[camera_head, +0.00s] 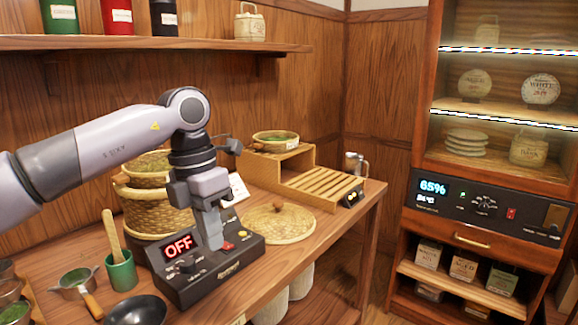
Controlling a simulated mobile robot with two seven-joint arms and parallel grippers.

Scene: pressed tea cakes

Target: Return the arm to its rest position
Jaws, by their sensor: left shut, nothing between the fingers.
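My left arm comes in from the left, and its gripper (214,243) points down over a black control box (205,277) on the wooden table. The gripper is shut and empty. Its fingertips are close to a red switch (228,246) on the box; I cannot tell whether they touch it. The box's red display (179,246) reads OFF. My arm hides part of the woven steamer baskets (157,212) behind it. My right gripper is not in view.
A round woven lid (278,225) lies right of the box. A slatted wooden stand (318,187) is behind it. A green cup (121,272) and dark bowl (136,309) stand at the front left. A wall shelf (150,43) is above, and a cabinet (489,236) stands at right.

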